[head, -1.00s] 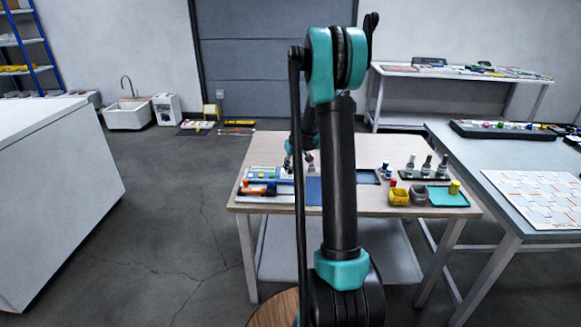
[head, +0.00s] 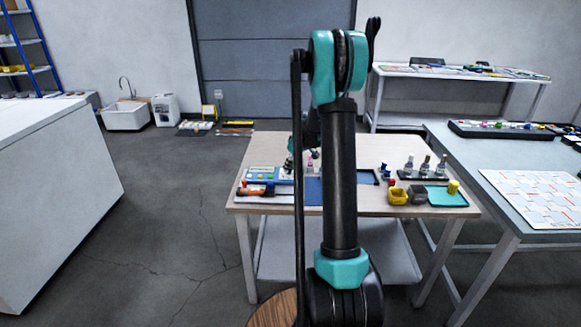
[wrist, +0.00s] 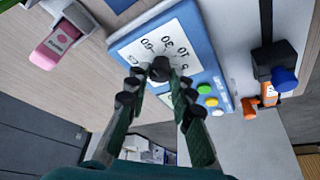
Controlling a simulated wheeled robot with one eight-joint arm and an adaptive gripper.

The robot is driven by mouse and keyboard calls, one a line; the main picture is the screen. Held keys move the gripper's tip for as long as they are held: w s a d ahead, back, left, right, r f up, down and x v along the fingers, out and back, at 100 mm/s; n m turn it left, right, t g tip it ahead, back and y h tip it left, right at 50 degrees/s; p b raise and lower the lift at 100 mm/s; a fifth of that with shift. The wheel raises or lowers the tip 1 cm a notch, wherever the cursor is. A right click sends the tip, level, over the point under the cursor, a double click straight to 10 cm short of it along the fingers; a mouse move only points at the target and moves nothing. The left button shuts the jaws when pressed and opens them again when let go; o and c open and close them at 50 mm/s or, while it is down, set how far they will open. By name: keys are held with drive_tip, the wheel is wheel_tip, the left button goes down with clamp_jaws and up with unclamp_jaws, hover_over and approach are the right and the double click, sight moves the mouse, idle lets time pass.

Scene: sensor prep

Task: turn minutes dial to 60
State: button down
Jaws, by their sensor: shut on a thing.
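The blue timer panel (wrist: 208,62) lies on the wooden table, with a white dial face (wrist: 135,45) marked with numbers including 60, 30, 10 and 5. A dark knob (wrist: 160,66) sits on that face. My gripper (wrist: 160,84) is shut on the knob, one finger on each side. The knob's pointer direction is hard to make out. In the head view the panel (head: 262,176) is at the table's left, and my gripper is small and partly hidden by my arm.
An orange tool (head: 255,189) lies in front of the panel.

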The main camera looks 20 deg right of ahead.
drive_tip(key=c, duration=1.3)
unclamp_jaws()
drive_tip(key=v, duration=1.2)
